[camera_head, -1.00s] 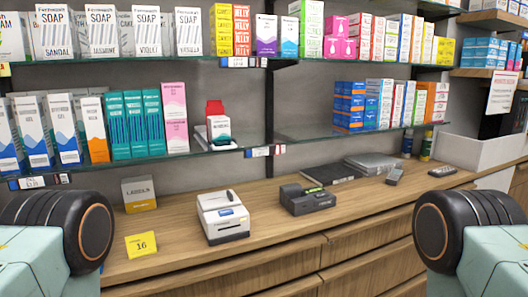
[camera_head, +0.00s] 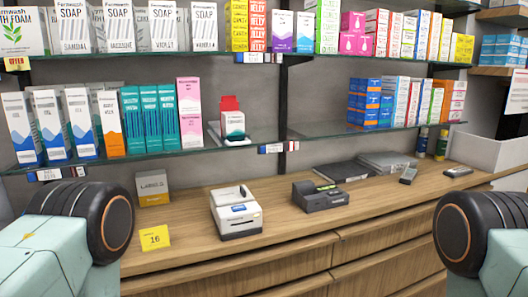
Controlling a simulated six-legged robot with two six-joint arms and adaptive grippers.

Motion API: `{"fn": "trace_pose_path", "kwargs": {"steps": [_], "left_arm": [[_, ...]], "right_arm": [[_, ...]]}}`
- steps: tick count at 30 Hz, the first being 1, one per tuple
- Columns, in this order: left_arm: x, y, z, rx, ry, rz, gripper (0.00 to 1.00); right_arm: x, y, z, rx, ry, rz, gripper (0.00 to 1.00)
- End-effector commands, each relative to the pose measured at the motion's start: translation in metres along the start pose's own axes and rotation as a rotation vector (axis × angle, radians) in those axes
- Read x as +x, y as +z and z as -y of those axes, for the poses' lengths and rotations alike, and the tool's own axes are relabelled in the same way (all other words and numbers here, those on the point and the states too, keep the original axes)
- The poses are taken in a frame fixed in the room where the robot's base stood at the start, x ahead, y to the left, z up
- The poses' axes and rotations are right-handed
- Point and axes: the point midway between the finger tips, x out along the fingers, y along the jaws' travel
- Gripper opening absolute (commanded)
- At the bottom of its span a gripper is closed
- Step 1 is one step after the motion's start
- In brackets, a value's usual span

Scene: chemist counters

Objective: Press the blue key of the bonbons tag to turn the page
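Small white tags with blue patches hang on the shelf edges. One tag (camera_head: 253,58) is on the upper shelf below the yellow and red boxes. Another tag (camera_head: 271,149) is on the lower shelf's edge, right of the red-topped box. A third tag (camera_head: 55,174) is at the lower shelf's left end. Their print is too small to read, so I cannot tell which is the bonbons tag or make out its blue key. Neither of my grippers is in view; only rounded parts of my arms show at the lower left and right.
A wooden counter (camera_head: 290,232) runs below the shelves. It carries a white printer (camera_head: 236,212), a dark device (camera_head: 320,196), a yellow card (camera_head: 155,238) and a labels box (camera_head: 152,187). A white bin (camera_head: 487,152) stands at right.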

Motion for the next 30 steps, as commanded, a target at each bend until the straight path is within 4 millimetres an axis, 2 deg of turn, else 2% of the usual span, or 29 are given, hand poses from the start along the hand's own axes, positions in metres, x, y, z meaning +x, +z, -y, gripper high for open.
{"fn": "trace_pose_path", "kwargs": {"steps": [2,14,30], "left_arm": [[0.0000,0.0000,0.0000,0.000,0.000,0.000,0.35],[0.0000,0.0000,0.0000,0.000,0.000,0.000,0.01],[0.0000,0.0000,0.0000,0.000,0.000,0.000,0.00]], "right_arm": [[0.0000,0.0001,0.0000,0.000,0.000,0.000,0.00],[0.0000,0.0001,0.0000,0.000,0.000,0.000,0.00],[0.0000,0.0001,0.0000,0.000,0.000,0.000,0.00]]}}
